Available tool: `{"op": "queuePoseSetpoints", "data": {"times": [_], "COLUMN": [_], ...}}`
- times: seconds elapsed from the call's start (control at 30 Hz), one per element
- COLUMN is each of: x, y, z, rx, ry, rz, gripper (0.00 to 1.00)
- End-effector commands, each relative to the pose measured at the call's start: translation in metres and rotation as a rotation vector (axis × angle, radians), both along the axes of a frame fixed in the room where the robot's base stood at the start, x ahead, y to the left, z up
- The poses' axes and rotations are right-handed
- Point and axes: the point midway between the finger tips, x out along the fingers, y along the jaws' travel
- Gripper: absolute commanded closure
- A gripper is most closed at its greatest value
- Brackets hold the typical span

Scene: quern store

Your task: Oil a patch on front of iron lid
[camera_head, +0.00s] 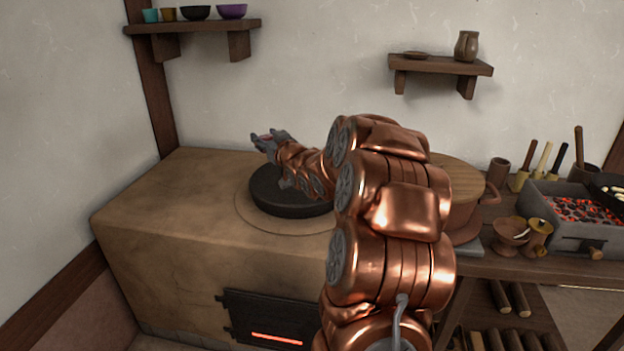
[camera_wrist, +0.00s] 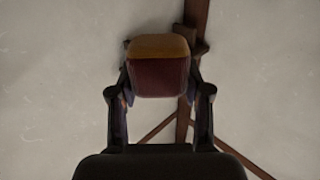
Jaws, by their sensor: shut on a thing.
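The iron lid (camera_head: 280,203) is a thick black disc lying flat on the clay stove top, left of centre in the head view. My forearm hides its right and back parts. My gripper (camera_head: 268,141) is above the lid's back left side, clear of it, pointing to the left and away. In the wrist view my gripper is shut on a small block with rounded edges (camera_wrist: 158,78), ochre along the top and dark red below. In the head view only a pinkish bit of the block shows between the fingers. No oil patch can be made out on the visible part of the lid.
The clay stove (camera_head: 165,212) has free room left of the lid; its dark door (camera_head: 262,308) glows at the slot. Right stand a wooden-topped tub (camera_head: 458,180), small bowls and a brazier of coals (camera_head: 585,210). Wall shelves (camera_head: 195,27) (camera_head: 440,66) hang behind.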

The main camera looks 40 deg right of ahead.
Motion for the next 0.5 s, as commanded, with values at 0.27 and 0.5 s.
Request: {"op": "queuePoseSetpoints", "data": {"times": [0.27, 0.5], "x": [-0.049, -0.075], "y": [-0.068, -0.096], "z": [-0.058, -0.076], "rx": [0.0, 0.0], "ry": [-0.003, -0.003], "rz": [-0.069, -0.102], "gripper": [0.84, 0.84]}}
